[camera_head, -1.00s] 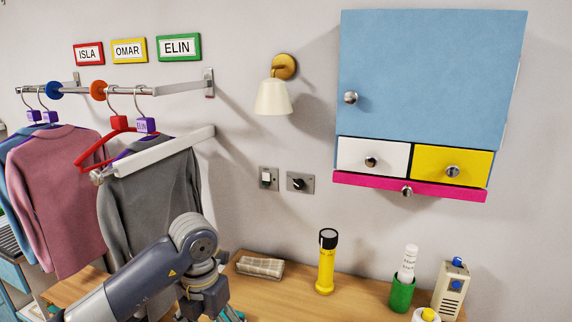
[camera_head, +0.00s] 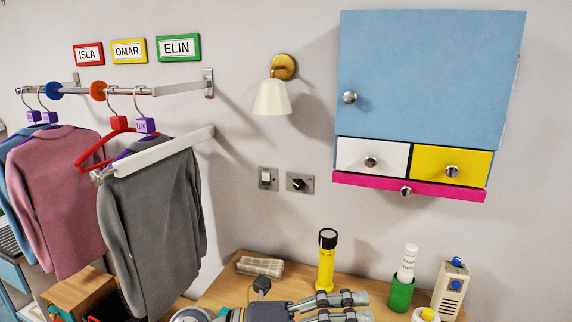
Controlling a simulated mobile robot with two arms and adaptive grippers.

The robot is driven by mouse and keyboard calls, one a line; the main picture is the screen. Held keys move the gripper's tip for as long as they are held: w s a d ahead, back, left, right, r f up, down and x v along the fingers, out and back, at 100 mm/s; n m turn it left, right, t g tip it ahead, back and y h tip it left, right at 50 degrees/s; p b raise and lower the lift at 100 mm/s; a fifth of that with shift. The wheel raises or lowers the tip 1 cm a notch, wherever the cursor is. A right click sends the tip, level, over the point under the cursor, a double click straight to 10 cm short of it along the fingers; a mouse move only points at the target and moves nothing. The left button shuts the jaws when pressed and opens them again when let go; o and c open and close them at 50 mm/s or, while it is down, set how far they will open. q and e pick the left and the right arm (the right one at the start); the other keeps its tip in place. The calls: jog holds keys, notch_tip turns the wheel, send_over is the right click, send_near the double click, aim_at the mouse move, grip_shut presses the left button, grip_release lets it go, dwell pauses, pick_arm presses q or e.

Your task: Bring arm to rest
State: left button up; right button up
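My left gripper (camera_head: 352,306) lies low at the bottom edge of the head view, over the wooden counter (camera_head: 225,290). Its two fingers point to the right and are apart, with nothing seen between them; the lower finger is partly cut off by the frame edge. The gripper is in front of the yellow flashlight (camera_head: 326,262), which stands upright; I cannot tell whether they touch. The rest of my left arm is mostly below the frame. My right gripper is not in view.
Clothes, including a grey sweater (camera_head: 155,230), hang from a wall rail at left. A blue cabinet (camera_head: 430,80) hangs at upper right.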

pick_arm(q)
jog(key=w+a+r+n+t+h, duration=0.3)
jog(key=a+r+n+t, duration=0.1)
jog(key=r+n+t, duration=0.25)
jog(key=w+a+f+n+t+y, duration=0.2)
jog(key=w+a+n+t+y, duration=0.4)
jog(key=a+n+t+y, duration=0.7)
jog(key=s+a+f+n+g+y, duration=0.1)
jog(key=a+f+n+g+y, duration=0.1)
jog(key=a+f+n+y, duration=0.55)
jog(key=s+a+f+n+g+y, duration=0.1)
jog(key=a+f+n+g+y, duration=0.2)
jog(key=f+n, duration=0.7)
jog(key=s+a+f+g+h, duration=0.1)
jog(key=s+f+g, duration=0.5)
jog(key=s+f, duration=0.45)
jog(key=s+a+f+g+h, duration=0.1)
jog(key=s+a+f+g, duration=0.1)
jog(key=s+f+g, duration=0.8)
jog(key=s+f+t, duration=0.2)
jog(key=f, duration=0.9)
jog(key=s+f+t, duration=0.2)
jog(key=f, duration=0.9)
jog(key=s+a+f+g, duration=0.2)
jog(key=s+f, duration=1.5)
jog(key=f, duration=0.1)
jog(key=shift+s+a+f, duration=0.2)
jog(key=shift+a+f, duration=0.05)
jog(key=shift+a, duration=0.1)
